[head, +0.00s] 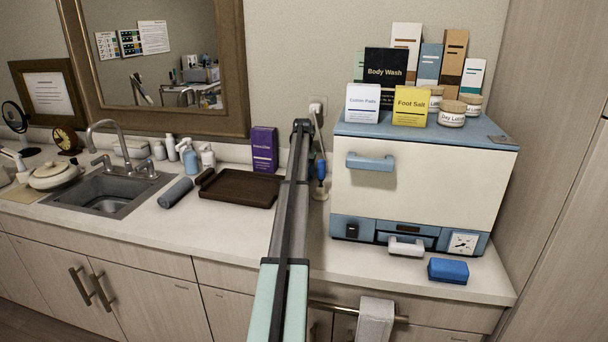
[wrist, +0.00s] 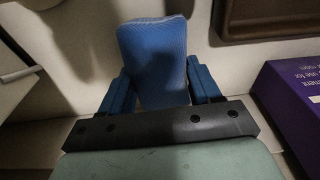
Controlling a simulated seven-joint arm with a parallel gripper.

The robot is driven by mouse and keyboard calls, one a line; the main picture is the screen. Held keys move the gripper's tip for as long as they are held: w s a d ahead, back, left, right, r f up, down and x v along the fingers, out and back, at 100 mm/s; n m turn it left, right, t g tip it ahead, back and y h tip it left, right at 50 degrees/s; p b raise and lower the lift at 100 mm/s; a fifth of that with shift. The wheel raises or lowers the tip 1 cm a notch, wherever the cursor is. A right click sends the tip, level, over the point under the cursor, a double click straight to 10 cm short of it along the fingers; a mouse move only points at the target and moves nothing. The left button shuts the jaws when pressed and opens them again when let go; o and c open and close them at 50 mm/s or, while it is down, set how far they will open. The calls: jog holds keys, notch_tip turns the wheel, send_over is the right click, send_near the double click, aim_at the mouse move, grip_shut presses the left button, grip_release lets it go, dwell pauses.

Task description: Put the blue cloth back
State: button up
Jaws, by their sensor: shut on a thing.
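A blue cloth (wrist: 155,48), folded into a thick pad with a paler edge, is held between the two blue fingers of my gripper (wrist: 160,82) in the wrist view. In the head view my gripper (head: 320,172) is mostly hidden behind my arm, between the purple box and the white-and-blue cabinet. Only a little blue shows there, and I cannot tell cloth from finger. The cloth appears to be above the counter; its exact height is unclear.
The cabinet (head: 422,184) stands close right of my gripper. The purple box (head: 264,150) and brown tray (head: 238,203) are left. A blue block (head: 447,270) and a white piece (head: 406,246) lie before the cabinet. A grey roll (head: 175,192) lies by the sink (head: 108,204).

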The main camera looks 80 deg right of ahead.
jog(key=shift+d+f, duration=0.2)
jog(key=shift+f, duration=0.35)
jog(key=shift+f, duration=0.15)
jog(key=o, duration=0.9)
jog(key=shift+o, duration=0.2)
notch_tip(320, 180, up, 12)
jog(key=a, duration=0.1)
jog(key=shift+a, duration=0.2)
jog(key=shift+o, duration=0.3)
